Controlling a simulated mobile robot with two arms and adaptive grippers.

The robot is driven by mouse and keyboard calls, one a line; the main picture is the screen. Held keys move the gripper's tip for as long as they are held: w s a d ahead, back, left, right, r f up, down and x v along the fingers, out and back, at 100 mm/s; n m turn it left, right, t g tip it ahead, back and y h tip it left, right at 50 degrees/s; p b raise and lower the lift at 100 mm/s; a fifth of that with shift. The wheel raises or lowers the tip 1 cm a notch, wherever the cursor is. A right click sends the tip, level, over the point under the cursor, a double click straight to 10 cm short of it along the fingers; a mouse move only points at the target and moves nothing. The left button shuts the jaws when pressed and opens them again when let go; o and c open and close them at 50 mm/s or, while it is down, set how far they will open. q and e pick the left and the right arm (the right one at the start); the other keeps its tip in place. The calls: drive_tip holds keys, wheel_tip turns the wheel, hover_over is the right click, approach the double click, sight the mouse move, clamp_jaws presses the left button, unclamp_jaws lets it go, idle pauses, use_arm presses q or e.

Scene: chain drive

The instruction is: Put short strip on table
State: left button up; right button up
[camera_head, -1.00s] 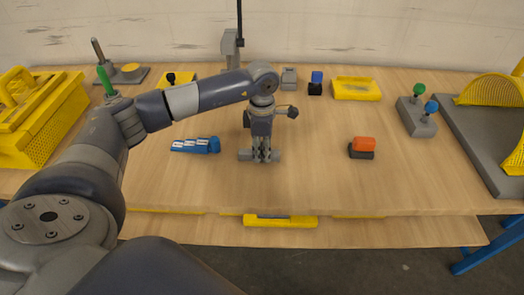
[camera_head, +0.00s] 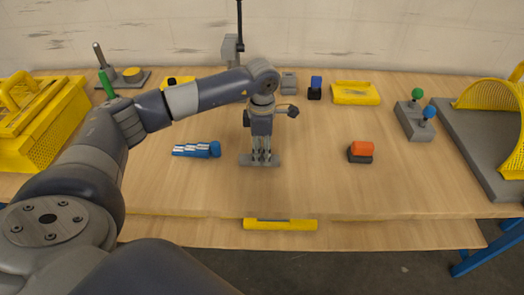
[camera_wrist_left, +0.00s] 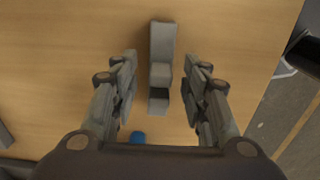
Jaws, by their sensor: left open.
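A short grey stepped strip (camera_head: 273,161) lies on the wooden table (camera_head: 310,190) below my left gripper in the head view. In the left wrist view the strip (camera_wrist_left: 162,45) lies between the two fingers, with a visible gap on each side. My left gripper (camera_head: 261,160) points down over the strip, its fingers apart; it also shows in the left wrist view (camera_wrist_left: 160,75). The fingers hide part of the strip in the head view. My right gripper is not in view.
A blue piece with pale markings (camera_head: 197,150) lies left of the gripper. An orange and black block (camera_head: 361,151) stands to the right. A yellow crate (camera_head: 42,125) is at the far left. A grey base with knobs (camera_head: 414,122) is at the right. The front middle is clear.

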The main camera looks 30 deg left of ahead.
use_arm(q)
wheel_tip(320, 180, up, 10)
drive_tip(key=p, duration=0.5)
drive_tip(key=shift+p, duration=0.3)
